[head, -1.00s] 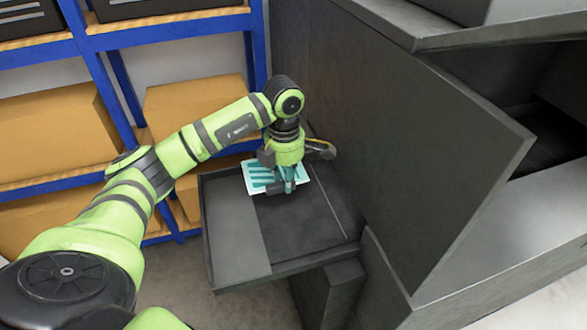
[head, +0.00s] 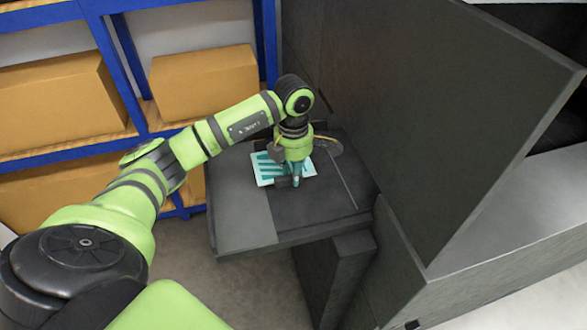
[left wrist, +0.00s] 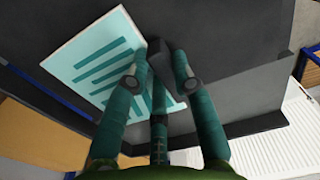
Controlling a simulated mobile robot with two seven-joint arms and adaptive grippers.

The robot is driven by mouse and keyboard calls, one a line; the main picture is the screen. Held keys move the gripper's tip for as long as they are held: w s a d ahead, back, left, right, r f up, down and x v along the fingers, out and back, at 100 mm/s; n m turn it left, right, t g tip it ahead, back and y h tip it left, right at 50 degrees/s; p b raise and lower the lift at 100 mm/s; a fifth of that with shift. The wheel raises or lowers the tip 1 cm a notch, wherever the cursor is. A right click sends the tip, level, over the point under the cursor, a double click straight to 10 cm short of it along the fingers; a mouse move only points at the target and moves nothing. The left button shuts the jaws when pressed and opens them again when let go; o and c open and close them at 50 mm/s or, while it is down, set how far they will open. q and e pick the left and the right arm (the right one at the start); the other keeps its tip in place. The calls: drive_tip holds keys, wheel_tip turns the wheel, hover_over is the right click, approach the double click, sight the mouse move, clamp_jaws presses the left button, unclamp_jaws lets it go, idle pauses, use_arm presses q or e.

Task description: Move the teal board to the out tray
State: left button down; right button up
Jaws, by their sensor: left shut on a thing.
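The teal board (head: 268,172) is a pale, flat board with teal stripes. In the head view it is at the back of a dark grey ledge (head: 243,222), below my left gripper (head: 294,179). In the left wrist view the board (left wrist: 95,62) fills the upper left. The left gripper (left wrist: 160,78) points down, its teal fingers closed around a small dark block (left wrist: 159,54) at the board's right side. Whether the board rests on the ledge or hangs just above it cannot be told. I cannot pick out the out tray for certain. My right gripper is not in view.
A large dark upright panel (head: 430,120) stands close on the right of the ledge. Blue shelving (head: 115,70) with cardboard boxes (head: 203,82) stands behind and to the left. The ledge's front part is bare.

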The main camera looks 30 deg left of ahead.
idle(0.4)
use_arm(q)
drive_tip(key=shift+f+b, duration=0.3)
drive_tip(key=shift+f, duration=0.1)
drive_tip(key=shift+f, duration=0.15)
drive_tip(key=c, duration=1)
unclamp_jaws()
drive_tip(key=shift+o, duration=0.2)
wheel_tip(320, 180, up, 12)
